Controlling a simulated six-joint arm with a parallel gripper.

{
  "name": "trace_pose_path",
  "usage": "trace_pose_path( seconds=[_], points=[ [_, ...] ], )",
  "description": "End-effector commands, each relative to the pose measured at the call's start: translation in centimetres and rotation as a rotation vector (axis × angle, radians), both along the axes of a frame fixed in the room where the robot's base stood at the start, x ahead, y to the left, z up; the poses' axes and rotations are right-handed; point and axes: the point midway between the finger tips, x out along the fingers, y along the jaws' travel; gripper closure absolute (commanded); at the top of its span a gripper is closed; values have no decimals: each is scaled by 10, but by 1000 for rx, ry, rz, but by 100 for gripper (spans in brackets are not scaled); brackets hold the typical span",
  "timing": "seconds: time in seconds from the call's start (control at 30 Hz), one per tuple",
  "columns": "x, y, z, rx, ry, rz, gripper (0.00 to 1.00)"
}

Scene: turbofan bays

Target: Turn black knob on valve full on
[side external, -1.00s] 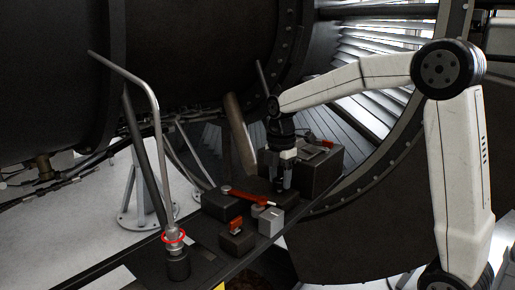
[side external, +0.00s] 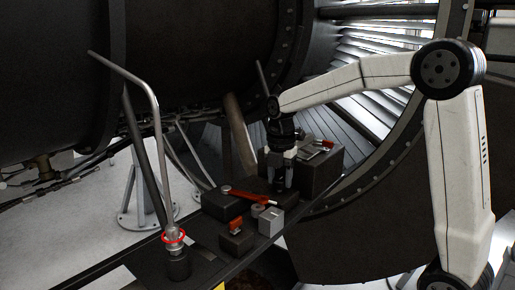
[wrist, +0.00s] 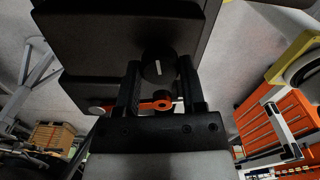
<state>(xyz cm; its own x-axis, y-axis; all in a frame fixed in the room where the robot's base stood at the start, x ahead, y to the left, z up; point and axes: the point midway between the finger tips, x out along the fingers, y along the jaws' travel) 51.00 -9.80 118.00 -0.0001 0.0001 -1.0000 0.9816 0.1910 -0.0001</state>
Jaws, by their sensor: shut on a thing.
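The black knob (wrist: 157,66) shows in the wrist view as a dark round piece with a white line on its face. The line stands nearly upright in that picture, with a slight tilt. My gripper (wrist: 158,72) has one finger on each side of the knob and is shut on it. In the side external view my gripper (side external: 279,188) points down at a dark box on the bench. There the fingers hide the knob, and I cannot make it out.
A red-handled lever (side external: 248,196) lies across a dark block left of my gripper. A grey block (side external: 271,221) and a small dark block with a red piece (side external: 236,239) stand in front. A larger dark box (side external: 318,172) stands behind right. A bent pipe (side external: 157,130) rises at left.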

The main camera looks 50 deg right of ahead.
Motion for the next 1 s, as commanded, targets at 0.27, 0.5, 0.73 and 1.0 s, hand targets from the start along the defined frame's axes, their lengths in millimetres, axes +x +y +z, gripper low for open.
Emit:
trace_pose_path(
  seconds=[0.27, 0.5, 0.73, 1.0],
  points=[
    [0, 0, 0, 0, -1, -1, 13],
    [0, 0, 1, 0, -1, -1, 13],
    [1, 0, 16, 0, -3, -1, 13],
    [1, 0, 50, -1, -4, -1, 13]
  ],
)
